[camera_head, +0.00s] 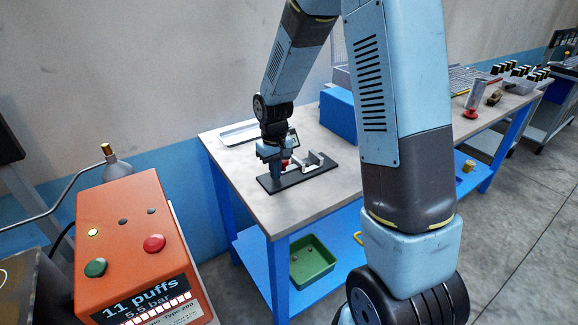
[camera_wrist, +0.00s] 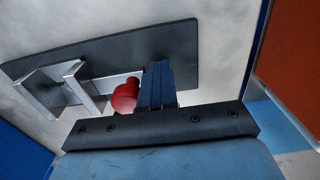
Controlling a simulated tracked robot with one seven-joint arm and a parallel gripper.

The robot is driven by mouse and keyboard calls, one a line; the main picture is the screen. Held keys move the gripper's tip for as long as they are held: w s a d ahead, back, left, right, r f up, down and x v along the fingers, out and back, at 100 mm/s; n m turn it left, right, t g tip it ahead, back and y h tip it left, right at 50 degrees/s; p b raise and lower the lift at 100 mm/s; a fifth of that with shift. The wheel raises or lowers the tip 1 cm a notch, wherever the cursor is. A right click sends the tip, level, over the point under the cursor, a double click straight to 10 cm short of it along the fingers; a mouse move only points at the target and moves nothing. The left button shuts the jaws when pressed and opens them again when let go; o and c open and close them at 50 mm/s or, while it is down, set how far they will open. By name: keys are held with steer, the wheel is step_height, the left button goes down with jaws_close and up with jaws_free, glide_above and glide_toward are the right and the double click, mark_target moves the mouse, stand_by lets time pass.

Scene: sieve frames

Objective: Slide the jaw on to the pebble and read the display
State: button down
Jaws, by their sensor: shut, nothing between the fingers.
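A measuring gauge on a dark base plate (camera_head: 327,171) lies on the grey table. It has a metal jaw (camera_wrist: 82,86) and a metal bracket (camera_wrist: 40,93) facing it, with a gap between them. A red knob (camera_wrist: 125,96) sits on the bar behind the jaw; it shows in the head view (camera_head: 285,162) too. My gripper (camera_wrist: 157,78) is shut and empty, pointing down beside the knob, on the side away from the bracket. I cannot tell if it touches the knob. A display (camera_head: 293,138) shows partly behind my gripper; its reading is illegible. I cannot make out the pebble.
A blue box (camera_head: 338,113) and a flat tray (camera_head: 240,133) stand at the table's back. A green bin (camera_head: 313,262) sits on the lower shelf. An orange control box (camera_head: 130,235) stands at the left. The table's front (camera_head: 300,212) is clear.

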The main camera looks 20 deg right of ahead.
mark_target(286, 166)
steer(key=shift+w+d, duration=0.2)
steer(key=shift+d, duration=0.45)
steer(key=shift+w+d, duration=0.25)
steer(key=shift+d, duration=0.45)
steer(key=shift+w+d, duration=0.2)
steer(key=shift+d, duration=0.45)
stand_by(1.2)
steer(key=shift+a, duration=0.2)
steer(key=shift+s+a, duration=0.2)
steer(key=shift+a, duration=0.25)
steer(key=shift+r, duration=3.5)
steer(key=shift+r, duration=0.15)
steer(key=s+d+r+m+t, duration=0.2)
steer(key=s+d+r, duration=0.2)
steer(key=s+r, duration=0.75)
steer(key=s+d+r+t, duration=0.1)
steer(key=s+r, duration=0.3)
steer(key=s, duration=0.3)
steer(key=s+d+r+m+t, duration=0.1)
steer(key=s+r+t, duration=0.1)
steer(key=s+r, duration=0.2)
steer(key=shift+s+d+m+t, duration=0.3)
steer(key=shift+s, duration=1.25)
